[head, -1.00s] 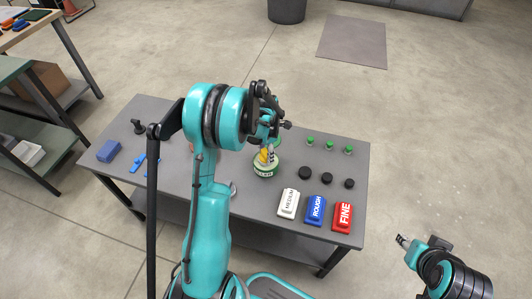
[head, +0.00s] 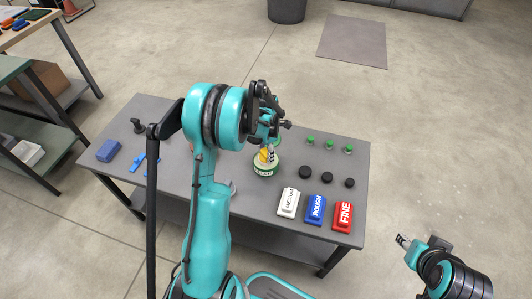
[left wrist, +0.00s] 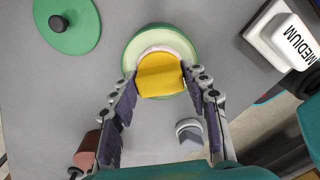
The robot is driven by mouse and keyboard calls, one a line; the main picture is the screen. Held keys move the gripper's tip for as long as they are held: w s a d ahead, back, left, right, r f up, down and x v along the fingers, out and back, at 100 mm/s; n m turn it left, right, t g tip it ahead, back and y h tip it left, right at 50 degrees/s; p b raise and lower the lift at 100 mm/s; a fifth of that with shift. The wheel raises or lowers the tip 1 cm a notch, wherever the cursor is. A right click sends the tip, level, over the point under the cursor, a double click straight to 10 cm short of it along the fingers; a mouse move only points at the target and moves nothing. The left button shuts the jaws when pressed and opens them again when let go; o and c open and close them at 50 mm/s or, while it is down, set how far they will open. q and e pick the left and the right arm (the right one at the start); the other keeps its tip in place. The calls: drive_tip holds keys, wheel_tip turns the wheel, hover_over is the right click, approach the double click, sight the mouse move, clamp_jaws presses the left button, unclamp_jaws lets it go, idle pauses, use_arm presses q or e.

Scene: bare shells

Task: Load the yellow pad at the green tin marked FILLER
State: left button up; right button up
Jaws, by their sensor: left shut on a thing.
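The green tin (head: 264,171) stands on the grey table with a pale label band; its lettering is too small to read surely. In the left wrist view the round open tin (left wrist: 133,52) shows from above with a pale inner rim. The yellow pad (left wrist: 160,78) is at the tin's mouth, covering its near part; in the head view the pad (head: 264,156) shows just above the tin. My left gripper (head: 268,153) is shut on the pad, its fingers on either side. How deep the pad sits is hidden. My right gripper (head: 402,240) is off the table; its jaws are unclear.
White MEDIUM (head: 288,202), blue ROUGH (head: 315,209) and red FINE (head: 343,216) blocks line the front right. Several black discs (head: 305,172) and green-topped pieces (head: 329,143) lie behind. A green disc with a black knob (left wrist: 72,24) lies near the tin. A blue block (head: 108,151) is left.

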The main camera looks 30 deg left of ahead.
sight(266, 152)
idle(0.6)
use_arm(q)
drive_tip(key=shift+r+p, duration=2.3)
drive_tip(key=shift+r, duration=1.2)
